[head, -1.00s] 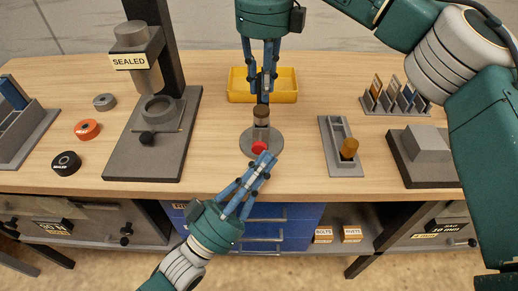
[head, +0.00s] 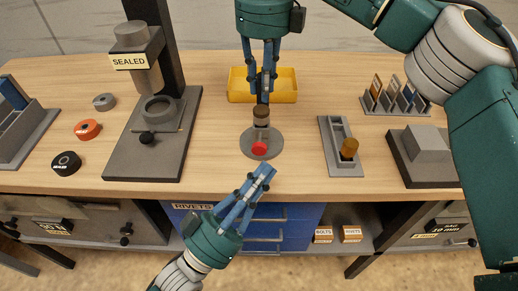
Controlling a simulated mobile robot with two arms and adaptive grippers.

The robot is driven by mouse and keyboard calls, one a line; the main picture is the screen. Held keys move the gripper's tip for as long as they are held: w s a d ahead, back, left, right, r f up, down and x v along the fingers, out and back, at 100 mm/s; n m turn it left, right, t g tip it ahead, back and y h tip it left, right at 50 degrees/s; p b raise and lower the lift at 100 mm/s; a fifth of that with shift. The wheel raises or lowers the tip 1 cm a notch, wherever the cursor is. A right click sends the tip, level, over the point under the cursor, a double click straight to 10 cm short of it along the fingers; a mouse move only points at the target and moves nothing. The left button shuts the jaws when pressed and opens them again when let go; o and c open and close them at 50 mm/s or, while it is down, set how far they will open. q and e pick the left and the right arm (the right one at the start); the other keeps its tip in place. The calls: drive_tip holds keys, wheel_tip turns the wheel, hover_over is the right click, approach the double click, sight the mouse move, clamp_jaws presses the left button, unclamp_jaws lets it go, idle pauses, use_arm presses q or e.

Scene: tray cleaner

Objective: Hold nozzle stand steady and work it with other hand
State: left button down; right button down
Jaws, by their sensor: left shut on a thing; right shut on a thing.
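The nozzle stand (head: 247,149) has a round grey base, a short post with a dark brown upper part, and a red knob (head: 259,148) at its front. It stands upright on the wooden bench. My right gripper (head: 263,99) comes down from above and is shut on the top of the stand; its fingers hide the tip. My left gripper (head: 266,169) is below and in front of the stand, over the bench's front edge. Its fingers are closed together, apart from the red knob. What lies between them is too small to make out.
A yellow tray (head: 236,91) stands behind the stand. A press marked SEALED (head: 118,164) is on the left, with several rings beside it. A grey holder (head: 338,164) with an orange-handled piece is on the right. Bare bench lies on both sides of the stand.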

use_arm(q)
drive_tip(key=shift+s, duration=0.1)
drive_tip(key=shift+s+a, duration=0.15)
drive_tip(key=shift+s, duration=2.35)
idle(0.4)
drive_tip(key=n+y, duration=0.1)
drive_tip(key=n, duration=1)
drive_tip(key=s+a+n+t+y, duration=0.1)
drive_tip(key=n, duration=1)
drive_tip(key=s+n+y, duration=0.1)
drive_tip(key=n, duration=1.1)
drive_tip(key=shift+a+r, duration=0.25)
drive_tip(key=shift+a, duration=0.1)
drive_tip(key=shift+w, duration=0.1)
